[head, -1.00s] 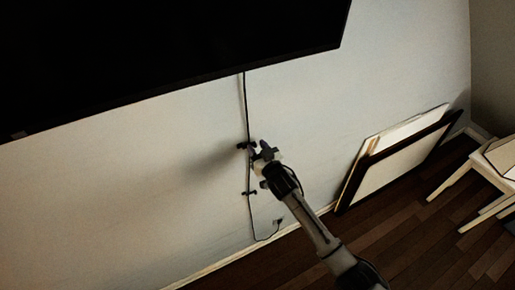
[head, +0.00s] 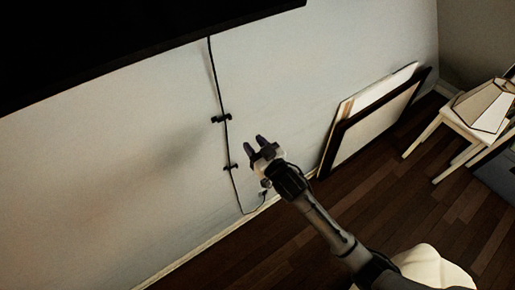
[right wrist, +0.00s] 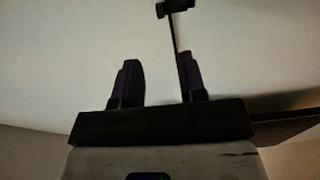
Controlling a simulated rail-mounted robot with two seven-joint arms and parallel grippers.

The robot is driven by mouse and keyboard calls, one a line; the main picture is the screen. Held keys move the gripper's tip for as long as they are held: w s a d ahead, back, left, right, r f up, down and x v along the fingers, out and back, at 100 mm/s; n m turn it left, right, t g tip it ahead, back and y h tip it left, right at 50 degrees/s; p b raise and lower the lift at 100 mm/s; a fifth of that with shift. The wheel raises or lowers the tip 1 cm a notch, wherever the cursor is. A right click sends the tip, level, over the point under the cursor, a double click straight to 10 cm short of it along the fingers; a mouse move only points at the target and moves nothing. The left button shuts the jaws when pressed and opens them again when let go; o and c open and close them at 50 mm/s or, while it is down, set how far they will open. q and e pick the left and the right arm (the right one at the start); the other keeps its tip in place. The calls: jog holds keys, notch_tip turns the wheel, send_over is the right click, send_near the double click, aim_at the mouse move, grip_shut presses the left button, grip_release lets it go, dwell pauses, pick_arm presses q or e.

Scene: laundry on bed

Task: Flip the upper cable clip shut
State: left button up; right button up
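The upper cable clip (head: 221,118) is a small dark piece on the wall below the black screen, with the black cable (head: 214,75) running down through it. The lower clip (head: 233,167) sits further down the same cable. My right gripper (head: 257,141) is right of the cable, between the heights of the two clips, apart from both. In the right wrist view its two fingers (right wrist: 158,80) are spread with nothing between them. A dark clip (right wrist: 175,7) shows beyond them at the top. Whether the upper clip's flap is open or shut is too small to tell. My left gripper is not in view.
A large black screen (head: 120,40) hangs above. Framed panels (head: 372,118) lean on the wall at right, and a white stool (head: 455,125) stands beyond them. The cable's lower end (head: 250,208) loops near the floor. The wall left of the cable is bare.

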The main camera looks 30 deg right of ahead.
jog(key=shift+s, duration=0.7)
